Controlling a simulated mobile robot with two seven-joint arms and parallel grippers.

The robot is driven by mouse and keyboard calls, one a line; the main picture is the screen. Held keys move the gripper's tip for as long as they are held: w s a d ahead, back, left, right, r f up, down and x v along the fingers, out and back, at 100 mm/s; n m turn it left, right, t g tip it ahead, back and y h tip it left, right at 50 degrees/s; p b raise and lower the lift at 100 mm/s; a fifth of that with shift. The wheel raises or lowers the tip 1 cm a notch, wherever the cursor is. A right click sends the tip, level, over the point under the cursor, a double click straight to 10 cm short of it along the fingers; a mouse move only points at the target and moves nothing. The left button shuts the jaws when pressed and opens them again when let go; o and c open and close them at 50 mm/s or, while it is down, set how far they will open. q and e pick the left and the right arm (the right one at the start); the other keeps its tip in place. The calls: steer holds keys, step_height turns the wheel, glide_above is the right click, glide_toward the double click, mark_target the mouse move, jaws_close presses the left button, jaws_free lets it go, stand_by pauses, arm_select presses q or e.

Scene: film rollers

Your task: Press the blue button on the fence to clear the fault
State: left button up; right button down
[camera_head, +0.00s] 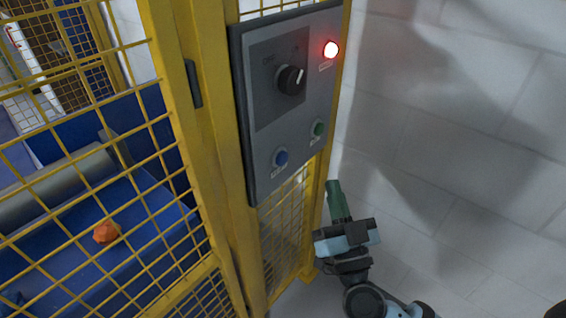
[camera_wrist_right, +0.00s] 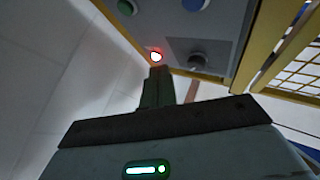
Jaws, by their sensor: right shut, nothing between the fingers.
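The blue button (camera_head: 281,157) sits at the lower left of the grey control panel (camera_head: 262,160) on the yellow fence. In the right wrist view the blue button (camera_wrist_right: 194,4) is at the top edge, partly cut off. A green button (camera_head: 318,128) is to its right in the head view. A red lamp (camera_head: 331,49) is lit at the panel's upper right. A black rotary knob (camera_head: 291,80) is near the panel's middle. My right gripper (camera_head: 335,186) is shut and empty, below and right of the panel, apart from the blue button. My left gripper is not in view.
Yellow mesh fence (camera_head: 213,150) runs along the left. Behind it are a roller (camera_head: 60,185), blue machine surfaces and an orange lump (camera_head: 106,232). A pale block wall (camera_head: 450,130) stands on the right, with free room before it.

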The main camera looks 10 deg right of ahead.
mark_target(283, 159)
steer(key=shift+r, duration=0.1)
steer(key=shift+w, duration=0.15)
steer(key=w+a+b, duration=0.1)
steer(key=w+a, duration=0.4)
steer(key=w, duration=0.1)
steer(key=shift+w+a+b, duration=0.2)
steer(key=shift+w+b, duration=0.1)
steer(key=shift+w, duration=0.1)
stand_by(0.6)
stand_by(1.0)
stand_by(0.6)
